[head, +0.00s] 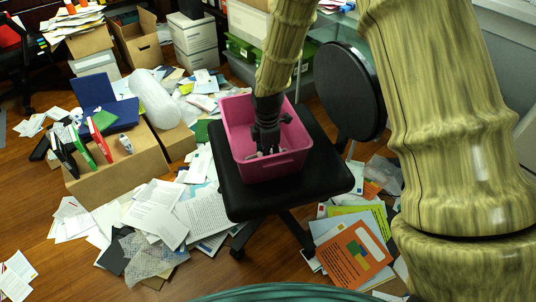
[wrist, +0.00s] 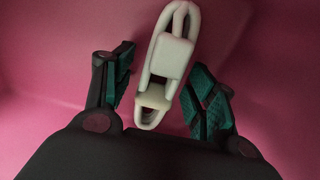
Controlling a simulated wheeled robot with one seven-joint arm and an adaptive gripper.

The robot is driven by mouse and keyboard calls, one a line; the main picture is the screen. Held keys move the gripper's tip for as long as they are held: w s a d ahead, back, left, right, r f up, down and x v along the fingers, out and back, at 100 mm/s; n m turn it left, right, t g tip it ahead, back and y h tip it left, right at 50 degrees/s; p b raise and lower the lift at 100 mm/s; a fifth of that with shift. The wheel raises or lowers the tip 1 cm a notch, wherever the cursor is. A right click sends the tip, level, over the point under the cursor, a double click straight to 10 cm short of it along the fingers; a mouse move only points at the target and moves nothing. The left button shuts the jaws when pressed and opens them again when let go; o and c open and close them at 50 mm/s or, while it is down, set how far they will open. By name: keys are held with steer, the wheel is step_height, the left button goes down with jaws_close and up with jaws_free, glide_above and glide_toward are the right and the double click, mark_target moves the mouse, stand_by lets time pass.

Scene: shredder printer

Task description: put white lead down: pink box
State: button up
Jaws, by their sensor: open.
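The pink box (head: 285,163) stands on the black seat of an office chair in the middle of the head view. My gripper (head: 267,150) reaches down inside it. In the wrist view the pink surface of the box (wrist: 45,60) fills the background. The white lead (wrist: 170,58), a looped white cable with a blocky plug, lies against that pink surface. My gripper (wrist: 160,100) is open, with one finger on each side of the lead's lower end. A gap shows between the lead and each finger. In the head view the lead cannot be clearly made out.
The black chair seat (head: 328,178) surrounds the box, and its round backrest (head: 348,90) rises to the right. Loose papers (head: 160,215) cover the floor. A cardboard box (head: 120,170) with binders stands at the left.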

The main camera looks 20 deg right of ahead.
step_height(320, 180, up, 12)
steer(key=p, duration=0.4)
